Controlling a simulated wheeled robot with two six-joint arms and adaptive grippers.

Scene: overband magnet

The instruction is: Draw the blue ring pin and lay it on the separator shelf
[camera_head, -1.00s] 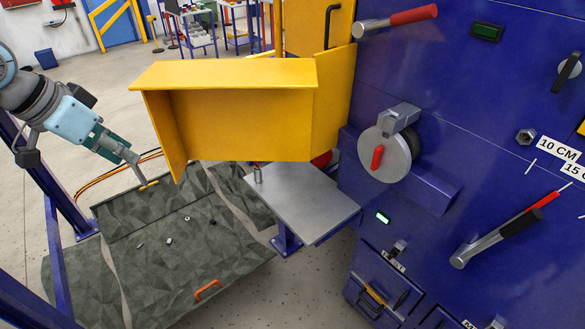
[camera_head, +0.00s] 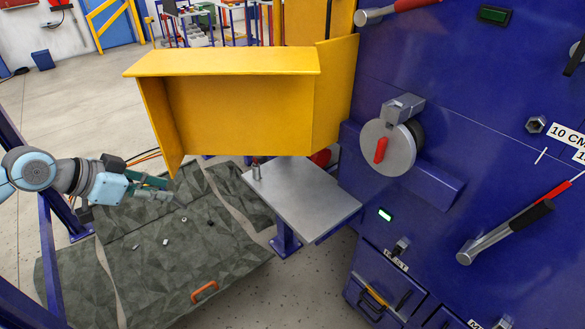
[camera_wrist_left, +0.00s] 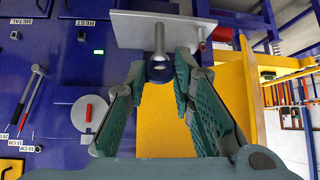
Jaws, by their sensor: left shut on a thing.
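My left gripper (camera_head: 160,193) is at the left in the head view, pointing right above the grey patterned floor plates. In the left wrist view its fingers (camera_wrist_left: 160,78) close on the dark blue ring end of a pin (camera_wrist_left: 159,40). The pin's grey shaft points away from the gripper, toward the shelf in that view. In the head view the pin is too small to make out clearly. The separator shelf (camera_head: 305,202) is a bare grey plate beside the blue machine, to the right of the gripper and apart from it. My right gripper is not in view.
Small pieces and an orange handle (camera_head: 204,291) lie on the floor plates (camera_head: 150,270). Most of the shelf top is clear.

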